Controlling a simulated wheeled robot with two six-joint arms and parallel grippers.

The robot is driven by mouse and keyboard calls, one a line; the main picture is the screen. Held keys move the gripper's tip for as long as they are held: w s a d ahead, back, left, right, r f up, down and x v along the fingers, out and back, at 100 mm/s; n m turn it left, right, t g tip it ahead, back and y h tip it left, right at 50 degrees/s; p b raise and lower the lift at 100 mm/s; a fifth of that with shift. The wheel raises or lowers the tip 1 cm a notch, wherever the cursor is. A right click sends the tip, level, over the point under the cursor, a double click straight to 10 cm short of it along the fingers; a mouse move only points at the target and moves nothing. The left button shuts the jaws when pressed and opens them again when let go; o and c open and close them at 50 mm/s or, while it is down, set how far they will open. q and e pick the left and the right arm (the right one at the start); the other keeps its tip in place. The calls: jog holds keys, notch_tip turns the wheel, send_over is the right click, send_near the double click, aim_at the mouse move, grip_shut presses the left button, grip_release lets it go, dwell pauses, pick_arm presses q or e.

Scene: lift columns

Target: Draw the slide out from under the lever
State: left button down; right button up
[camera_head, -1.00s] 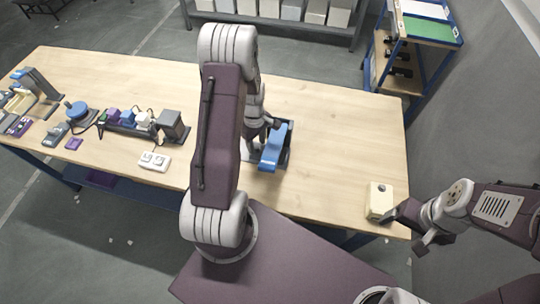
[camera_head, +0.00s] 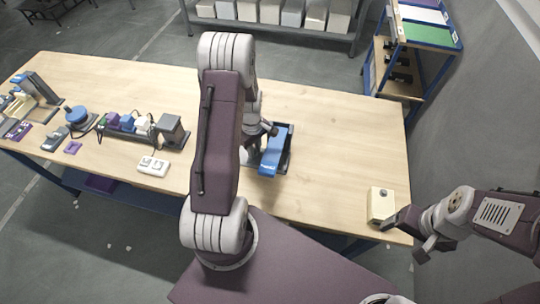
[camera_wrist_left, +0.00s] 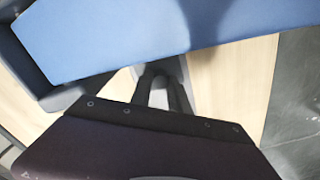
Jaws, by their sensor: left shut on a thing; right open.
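A blue lever (camera_head: 272,158) lies along a dark tray-like base (camera_head: 288,150) at the middle of the table. It also crosses the top of the left wrist view (camera_wrist_left: 150,35). My left gripper (camera_wrist_left: 163,85) is beside and below the lever in that view. Its dark fingers are shut on a small grey piece (camera_wrist_left: 159,98), which may be the slide; its shape is mostly hidden. In the head view my left arm covers the fingertips. My right gripper (camera_head: 408,236) is open and empty, by the table's front right corner.
A cream box (camera_head: 381,204) stands beside my right gripper. To the left are a white switch block (camera_head: 153,166), a row of small connectors (camera_head: 128,124) and a blue round knob (camera_head: 77,115). The table's back right is clear.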

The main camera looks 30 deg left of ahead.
pick_arm(q)
jog(key=shift+s+a, duration=0.5)
jog(key=shift+a, duration=1.05)
jog(key=shift+s+a, duration=0.45)
jog(key=shift+a, duration=1.1)
jog(key=shift+s+a, duration=0.5)
jog(key=shift+a, duration=1.05)
jog(key=c, duration=1.3)
grip_release()
jog(key=shift+d, duration=0.1)
jog(key=shift+p, duration=0.3)
notch_tip(320, 180, up, 6)
jog(key=p, duration=0.5)
